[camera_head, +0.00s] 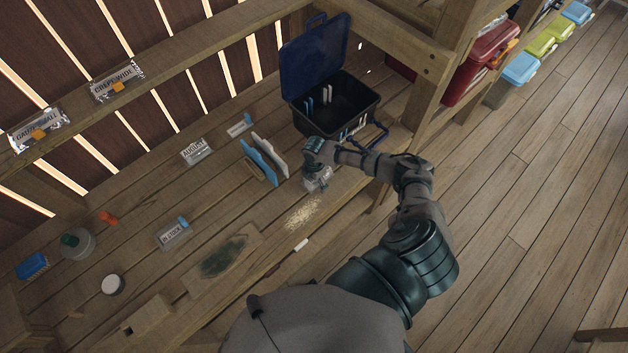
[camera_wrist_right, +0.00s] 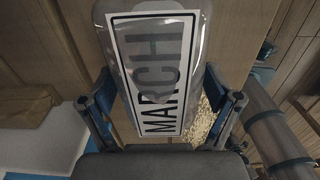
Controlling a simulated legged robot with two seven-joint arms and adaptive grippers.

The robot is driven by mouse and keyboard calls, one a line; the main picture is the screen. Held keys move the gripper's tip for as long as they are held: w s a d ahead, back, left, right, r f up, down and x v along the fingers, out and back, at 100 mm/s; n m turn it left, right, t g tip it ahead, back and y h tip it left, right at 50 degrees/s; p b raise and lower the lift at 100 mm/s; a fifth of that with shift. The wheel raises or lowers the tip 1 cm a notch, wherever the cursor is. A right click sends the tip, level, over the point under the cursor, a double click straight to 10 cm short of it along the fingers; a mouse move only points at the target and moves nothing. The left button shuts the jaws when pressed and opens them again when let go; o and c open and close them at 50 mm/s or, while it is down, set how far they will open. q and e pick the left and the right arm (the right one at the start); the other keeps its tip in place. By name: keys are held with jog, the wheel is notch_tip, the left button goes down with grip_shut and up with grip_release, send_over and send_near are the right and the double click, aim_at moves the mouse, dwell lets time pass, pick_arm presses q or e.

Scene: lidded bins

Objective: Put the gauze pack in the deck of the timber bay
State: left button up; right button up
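A silvery packet with an orange tag (camera_head: 38,132) lies on the rail at the far left; its label seems to begin with GAUZE, with the rest hard to read. The timber deck (camera_head: 140,215) is the plank bench top below the rail. My right gripper (camera_head: 318,178) reaches down over the deck in front of the dark bin. A clear packet labelled MARCH (camera_wrist_right: 155,75) lies between its spread fingers in the right wrist view; I cannot tell whether they grip it. My left gripper is not in view.
An open dark blue lidded bin (camera_head: 345,105) stands on the deck. A second packet labelled CREPE WIDE (camera_head: 117,82) is on the rail. Blue and white upright cards (camera_head: 265,160), an AUGUST packet (camera_head: 196,151), spilled grains (camera_head: 303,213) and a dark patch (camera_head: 223,257) are nearby.

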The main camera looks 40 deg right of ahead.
jog(key=shift+d, duration=0.1)
jog(key=shift+r, duration=0.3)
notch_tip(320, 180, up, 12)
jog(key=shift+f+b, duration=0.25)
jog(key=shift+b, duration=0.1)
